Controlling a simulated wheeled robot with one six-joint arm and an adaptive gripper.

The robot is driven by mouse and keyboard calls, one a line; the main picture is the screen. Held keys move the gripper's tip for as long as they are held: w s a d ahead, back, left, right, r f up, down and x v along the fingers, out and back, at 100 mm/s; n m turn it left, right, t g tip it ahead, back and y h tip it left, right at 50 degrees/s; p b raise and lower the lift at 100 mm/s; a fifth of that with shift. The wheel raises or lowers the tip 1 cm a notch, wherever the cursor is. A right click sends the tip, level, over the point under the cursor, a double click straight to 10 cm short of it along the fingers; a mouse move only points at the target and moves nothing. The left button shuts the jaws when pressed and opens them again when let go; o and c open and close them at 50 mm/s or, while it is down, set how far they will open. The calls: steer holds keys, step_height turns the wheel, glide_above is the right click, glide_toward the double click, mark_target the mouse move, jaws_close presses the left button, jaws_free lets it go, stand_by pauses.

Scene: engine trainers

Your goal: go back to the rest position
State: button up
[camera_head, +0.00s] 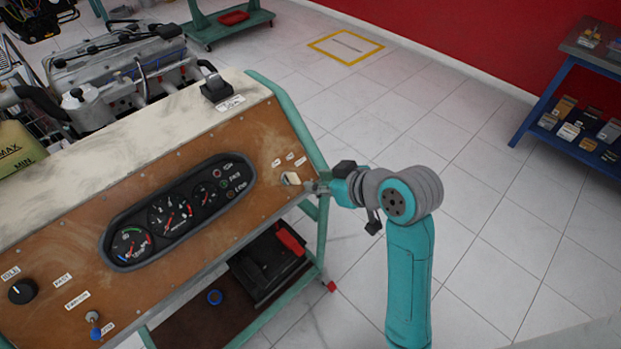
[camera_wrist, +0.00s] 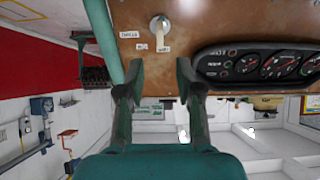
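My gripper (camera_head: 309,186) is at the right end of the brown instrument panel (camera_head: 205,145), close to a small light-coloured rotary switch (camera_head: 291,179). In the wrist view my gripper (camera_wrist: 160,72) has its two fingers clearly apart, with nothing between them. The switch (camera_wrist: 158,27) shows beyond the fingertips, on the panel face, with small white labels around it. In that view the fingers look apart from the switch. My arm reaches up from the bottom of the head view and bends left to the panel.
The panel holds a dark gauge cluster (camera_head: 180,212) and sits on a green frame (camera_head: 318,240) with a black battery (camera_head: 268,262) below. A blue shelf (camera_head: 567,100) stands at the far right. Tiled floor right of my arm is clear.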

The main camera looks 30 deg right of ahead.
steer(key=shift+s+d+r, duration=0.1)
steer(key=shift+s+r, duration=0.1)
steer(key=shift+s, duration=0.1)
stand_by(0.4)
steer(key=s+a+f+m+t+h, duration=0.2)
steer(key=s+f+m+h, duration=0.15)
steer(key=s+f, duration=1)
steer(key=s+r+t, duration=0.2)
steer(key=s+r, duration=0.1)
steer(key=s, duration=1.7)
steer(key=shift+s+a+r+t, duration=0.15)
steer(key=shift+s+a+t, duration=0.2)
steer(key=shift+a+t, duration=0.1)
